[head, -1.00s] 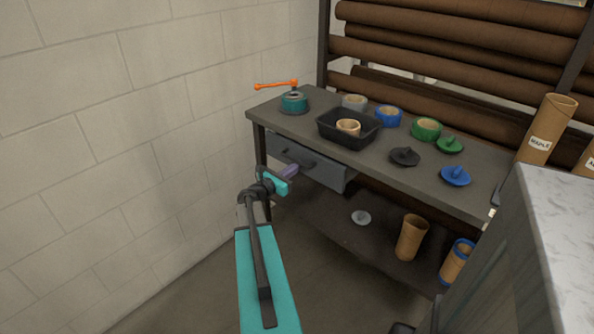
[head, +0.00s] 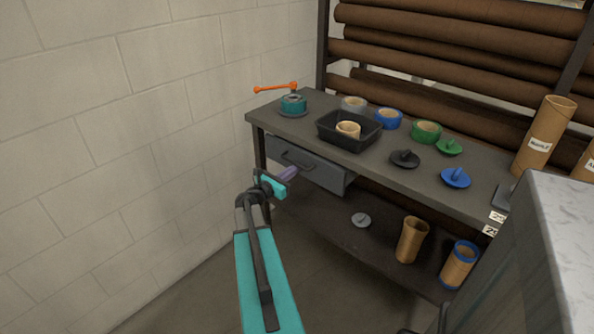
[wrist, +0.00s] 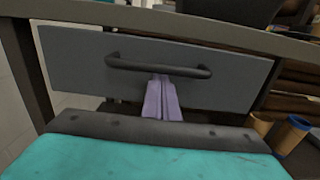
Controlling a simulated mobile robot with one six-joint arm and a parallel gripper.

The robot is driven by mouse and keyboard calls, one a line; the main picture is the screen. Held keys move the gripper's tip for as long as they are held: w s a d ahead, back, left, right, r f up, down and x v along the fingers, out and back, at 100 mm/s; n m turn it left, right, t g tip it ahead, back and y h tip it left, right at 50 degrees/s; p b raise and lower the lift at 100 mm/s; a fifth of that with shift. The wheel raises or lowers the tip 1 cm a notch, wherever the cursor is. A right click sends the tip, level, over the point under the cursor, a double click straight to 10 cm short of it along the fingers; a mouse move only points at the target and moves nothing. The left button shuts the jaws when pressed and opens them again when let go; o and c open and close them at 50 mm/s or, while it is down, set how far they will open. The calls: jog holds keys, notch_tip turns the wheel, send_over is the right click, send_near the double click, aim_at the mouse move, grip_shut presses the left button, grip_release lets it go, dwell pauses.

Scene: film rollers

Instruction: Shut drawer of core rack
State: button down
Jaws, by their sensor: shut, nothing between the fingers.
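The core rack is a dark bench, and its grey drawer (head: 325,175) hangs under the left part of the top. The drawer's front stands a little out from under the top, and its right end shows in the head view. In the wrist view the drawer front (wrist: 225,92) fills the upper middle, with a dark bar handle (wrist: 158,67) across it. My gripper (head: 290,173) is shut and empty. Its purple fingers (wrist: 162,92) point at the drawer front, just below the handle's middle. I cannot tell whether the fingertips touch the front or the handle.
On the bench top are a black tray (head: 373,138) holding a cardboard ring, several tape rolls, coloured caps and a teal device with an orange lever (head: 292,103). Cardboard tubes (head: 411,240) stand on the lower shelf. A white block wall (head: 170,160) is at left.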

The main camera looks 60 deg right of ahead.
jog(key=v, duration=1.3)
jog(key=shift+s+a, duration=0.2)
jog(key=shift+a, duration=0.05)
jog(key=shift+f, duration=0.1)
